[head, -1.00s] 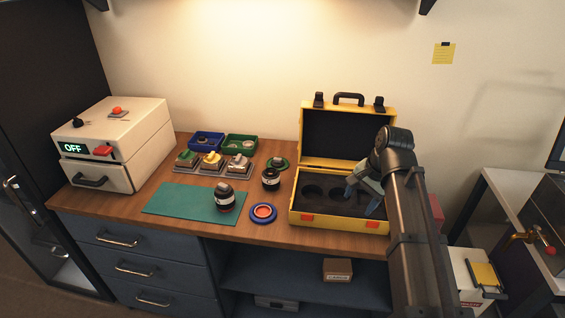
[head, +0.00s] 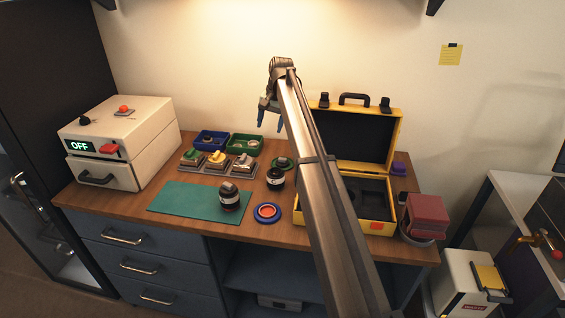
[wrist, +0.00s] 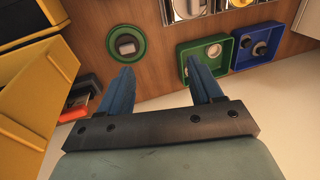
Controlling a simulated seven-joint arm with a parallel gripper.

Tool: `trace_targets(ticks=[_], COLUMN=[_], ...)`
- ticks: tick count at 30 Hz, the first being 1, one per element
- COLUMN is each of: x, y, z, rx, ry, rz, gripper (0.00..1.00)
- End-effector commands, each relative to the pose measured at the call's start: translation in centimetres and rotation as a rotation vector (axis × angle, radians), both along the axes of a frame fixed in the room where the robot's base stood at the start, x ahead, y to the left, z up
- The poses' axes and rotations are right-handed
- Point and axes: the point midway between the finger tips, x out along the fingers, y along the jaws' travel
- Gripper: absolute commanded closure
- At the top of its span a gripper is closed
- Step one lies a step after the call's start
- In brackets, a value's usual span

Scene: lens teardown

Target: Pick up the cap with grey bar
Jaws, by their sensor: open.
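A round green cap with a pale grey bar across its middle (wrist: 127,44) lies on the wooden table in the wrist view. My gripper (head: 271,122) is open and empty, raised above the back of the table near the wall. In the wrist view my gripper's blue fingers (wrist: 160,67) are apart with nothing between them. The cap appears just beyond the left fingertip.
Open yellow case (head: 375,226) stands right of the cap. A green bin (wrist: 183,62) and blue bin (wrist: 276,57) hold small parts.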

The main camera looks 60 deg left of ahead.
Motion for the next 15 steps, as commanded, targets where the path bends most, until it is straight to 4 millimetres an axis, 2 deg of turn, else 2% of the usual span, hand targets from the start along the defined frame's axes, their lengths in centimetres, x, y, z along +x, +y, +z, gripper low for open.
trace_targets(ticks=[3,6,11,15], x=[1.9,2.9,3.5,3.4], y=[-0.5,-1.1,-1.5,-1.6], z=[-0.8,-1.2,-1.7,-3.0], rx=[-0.094,-0.149,-0.18,-0.181], ry=[-0.06,-0.094,-0.114,-0.113], rz=[-0.018,-0.031,-0.04,-0.04], gripper=[0.35,0.35,0.35,0.35])
